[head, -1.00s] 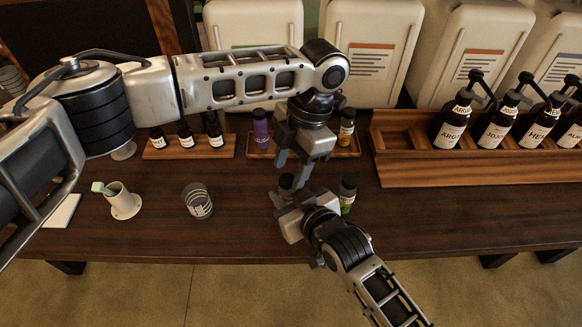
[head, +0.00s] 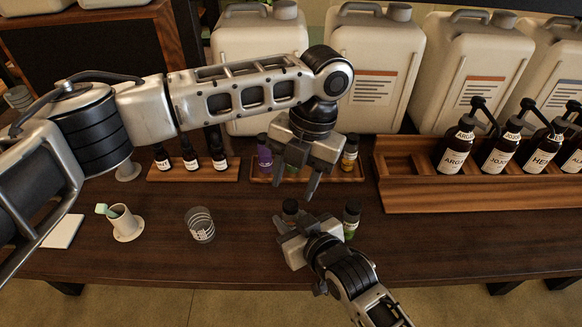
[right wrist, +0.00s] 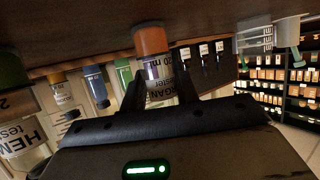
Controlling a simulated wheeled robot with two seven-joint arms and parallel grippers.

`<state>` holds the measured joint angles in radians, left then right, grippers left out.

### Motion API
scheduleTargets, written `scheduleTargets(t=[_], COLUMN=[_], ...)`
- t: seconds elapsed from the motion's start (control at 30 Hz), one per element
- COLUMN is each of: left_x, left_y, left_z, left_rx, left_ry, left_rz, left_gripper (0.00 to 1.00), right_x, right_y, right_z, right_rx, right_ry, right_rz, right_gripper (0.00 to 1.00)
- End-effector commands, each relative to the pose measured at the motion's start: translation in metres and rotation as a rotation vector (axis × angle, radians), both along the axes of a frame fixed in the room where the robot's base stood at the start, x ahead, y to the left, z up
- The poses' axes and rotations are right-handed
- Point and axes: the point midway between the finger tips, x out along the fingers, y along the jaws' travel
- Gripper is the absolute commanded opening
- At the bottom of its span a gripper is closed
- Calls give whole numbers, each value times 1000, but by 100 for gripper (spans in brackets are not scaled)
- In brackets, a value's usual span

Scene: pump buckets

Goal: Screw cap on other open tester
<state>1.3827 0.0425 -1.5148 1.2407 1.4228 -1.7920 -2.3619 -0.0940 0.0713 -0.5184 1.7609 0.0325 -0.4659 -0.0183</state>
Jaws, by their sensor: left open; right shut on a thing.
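In the head view my right gripper (head: 288,228) is shut on a small tester bottle (head: 290,207), whose dark top shows between the fingers above the table. In the right wrist view this tester (right wrist: 158,72) stands between my two dark fingers, with an orange end and a white label reading "tester". Whether its cap is fully seated cannot be told. My left gripper (head: 295,184) is open and empty, with its fingers just above and behind that bottle. Another tester with a green label (head: 351,219) stands upright just right of my right gripper.
A small wooden tray (head: 335,180) behind my left gripper holds purple and orange testers. A second tray (head: 190,175) holds dark bottles. A glass (head: 200,225) and a white cup (head: 125,222) stand at left. A wooden rack (head: 450,200) with pump bottles is at right; large jugs (head: 375,65) stand behind.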

Motion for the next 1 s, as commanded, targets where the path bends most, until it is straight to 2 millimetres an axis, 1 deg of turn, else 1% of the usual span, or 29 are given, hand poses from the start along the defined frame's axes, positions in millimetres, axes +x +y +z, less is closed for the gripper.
scheduleTargets(t=[0.03, 0.1, 0.37, 0.5, 0.77, 1.0], left_x=[-1, -1, -2, -3, -4, -3], left_y=[0, 0, 0, 0, 1, 2], left_z=[0, 1, 5, 7, 12, 16], left_rx=[7, 20, 63, 87, 130, 181], left_ry=[-26, -62, -189, -246, -331, -377], left_rz=[114, 284, 918, 1265, 1910, 2511], left_gripper=[45, 45, 45, 45, 45, 45], right_x=[0, 0, 0, 0, 0, 0], right_y=[-1, -1, 0, 0, 0, 0], right_z=[-1, -1, -1, -1, -1, -1], right_rx=[-2, -2, -2, -1, -1, -1], right_ry=[1, 1, 1, 2, 2, 2], right_rz=[-1, -1, -1, -1, 0, 0], right_gripper=[0, 0, 0, 0, 0, 0])
